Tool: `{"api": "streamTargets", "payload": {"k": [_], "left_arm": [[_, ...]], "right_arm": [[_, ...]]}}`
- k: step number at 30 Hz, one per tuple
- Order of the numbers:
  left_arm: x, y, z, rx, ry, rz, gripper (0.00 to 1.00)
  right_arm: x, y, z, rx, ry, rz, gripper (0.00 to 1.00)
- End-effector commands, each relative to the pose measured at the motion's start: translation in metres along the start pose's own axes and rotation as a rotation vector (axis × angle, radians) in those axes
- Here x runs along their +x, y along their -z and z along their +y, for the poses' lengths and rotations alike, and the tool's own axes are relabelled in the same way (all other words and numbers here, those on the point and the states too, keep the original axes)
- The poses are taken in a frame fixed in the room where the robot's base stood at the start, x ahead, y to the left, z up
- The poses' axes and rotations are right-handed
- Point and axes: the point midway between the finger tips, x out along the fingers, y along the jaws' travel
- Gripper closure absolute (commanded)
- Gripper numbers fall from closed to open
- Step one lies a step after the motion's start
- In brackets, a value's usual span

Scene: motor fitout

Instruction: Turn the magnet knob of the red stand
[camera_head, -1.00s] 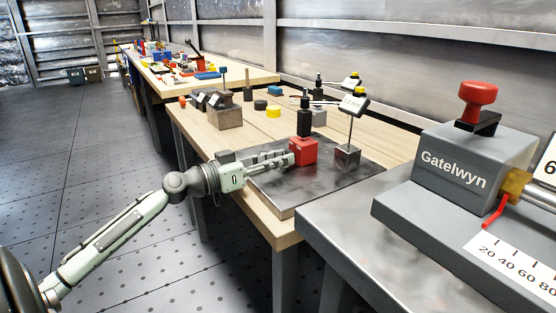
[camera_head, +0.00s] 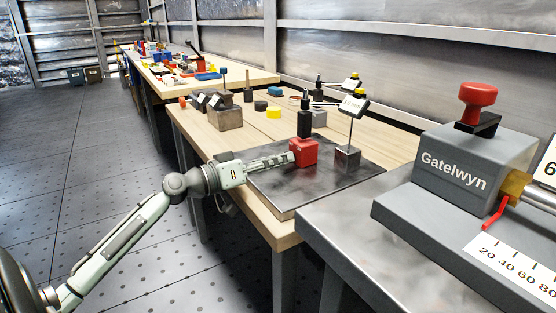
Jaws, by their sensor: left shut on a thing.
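The red stand (camera_head: 306,153) has a red block base with a black upright post on top. It stands upright on a dark metal plate (camera_head: 270,187) on the wooden bench. My left gripper (camera_head: 291,158) reaches in from the left, level with the red base. Its fingertips are at the left side of the base, shut on the magnet knob there. The knob itself is hidden by the fingers. My right gripper is not in view.
A dark stand with a dial (camera_head: 347,158) is close to the right of the red stand. A grey Gatelwyn machine (camera_head: 470,165) fills the right foreground.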

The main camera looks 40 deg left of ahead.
Motion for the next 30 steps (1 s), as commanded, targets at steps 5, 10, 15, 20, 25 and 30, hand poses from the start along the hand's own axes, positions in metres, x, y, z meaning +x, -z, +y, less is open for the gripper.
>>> {"api": "streamTargets", "payload": {"k": [5, 10, 15, 20, 25, 30], "left_arm": [[-0.0002, 0.0005, -0.0006, 0.001, 0.001, 0.001, 0.61], [-0.0001, 0.0001, -0.0006, 0.001, 0.001, 0.000, 0.54], [-0.0001, -0.0004, -0.0008, 0.001, 0.002, -0.001, 0.54], [-0.0001, -0.0009, -0.0010, 0.001, 0.002, -0.001, 0.54], [-0.0001, -0.0014, -0.0013, 0.053, 0.002, -0.003, 0.54], [-0.0004, -0.0014, -0.0008, 0.227, 0.002, -0.006, 0.54]], "right_arm": [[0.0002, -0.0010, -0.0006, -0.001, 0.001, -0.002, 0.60], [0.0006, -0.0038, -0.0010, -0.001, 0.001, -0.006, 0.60], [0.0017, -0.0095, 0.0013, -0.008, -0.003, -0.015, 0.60], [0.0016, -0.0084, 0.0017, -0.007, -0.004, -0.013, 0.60], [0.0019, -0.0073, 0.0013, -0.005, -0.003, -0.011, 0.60], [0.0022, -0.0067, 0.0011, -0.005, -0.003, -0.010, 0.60]]}}
